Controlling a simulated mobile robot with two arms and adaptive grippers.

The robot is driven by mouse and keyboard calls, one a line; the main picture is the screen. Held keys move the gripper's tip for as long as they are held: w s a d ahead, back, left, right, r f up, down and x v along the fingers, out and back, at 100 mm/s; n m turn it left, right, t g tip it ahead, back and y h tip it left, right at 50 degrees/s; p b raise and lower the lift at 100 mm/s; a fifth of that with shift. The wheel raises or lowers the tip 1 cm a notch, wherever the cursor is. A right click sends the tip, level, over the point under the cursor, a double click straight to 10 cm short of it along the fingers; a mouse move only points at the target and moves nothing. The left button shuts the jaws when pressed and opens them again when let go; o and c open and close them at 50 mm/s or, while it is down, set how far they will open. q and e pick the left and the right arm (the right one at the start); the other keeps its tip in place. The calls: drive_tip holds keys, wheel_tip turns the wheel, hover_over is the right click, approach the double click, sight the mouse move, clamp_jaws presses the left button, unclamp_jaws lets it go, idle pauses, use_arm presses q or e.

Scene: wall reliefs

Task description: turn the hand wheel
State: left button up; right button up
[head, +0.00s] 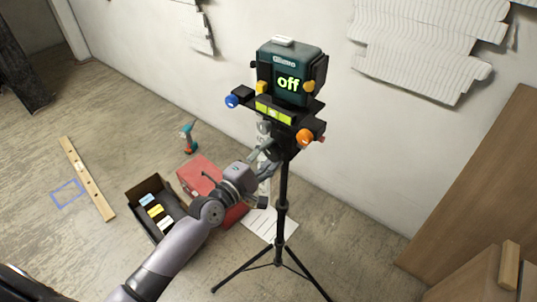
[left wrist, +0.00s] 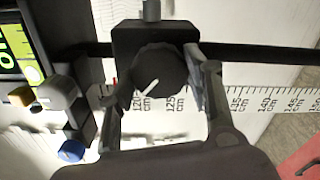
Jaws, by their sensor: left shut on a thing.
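The hand wheel (left wrist: 158,70) is a dark, ribbed round knob with a white pointer line, on a black block in the left wrist view. My left gripper (left wrist: 155,88) has one finger on each side of the wheel and is shut on it. In the head view my left gripper (head: 267,152) reaches the tripod mount just below the device, and the wheel is largely hidden there. The dark green device (head: 290,75) on top shows "off" in lit letters. My right gripper is not in view.
A black tripod (head: 282,210) carries the device, with blue (head: 232,101) and orange (head: 304,137) knobs beside it. A scale strip (left wrist: 255,100) runs behind the wheel. A red box (head: 203,175), an open black box (head: 140,190) and a drill (head: 188,137) are on the floor. Wooden boards (head: 480,180) lean at right.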

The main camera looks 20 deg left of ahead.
use_arm(q)
drive_tip(key=m, duration=0.4)
drive_tip(key=shift+r+m+p, duration=0.1)
drive_tip(key=shift+m+p, duration=0.2)
drive_tip(key=shift+p, duration=0.1)
drive_tip(key=m+p, duration=0.1)
drive_tip(key=m, duration=0.3)
drive_tip(key=shift+m, duration=0.3)
drive_tip(key=m+p, duration=0.1)
drive_tip(key=m, duration=0.3)
drive_tip(key=shift+d+m+p, duration=0.1)
drive_tip(key=shift+m+p, duration=0.2)
drive_tip(key=m+p, duration=0.1)
drive_tip(key=m, duration=0.3)
drive_tip(key=shift+m, duration=0.3)
drive_tip(key=o, duration=1.1)
drive_tip(key=shift+o, duration=0.2)
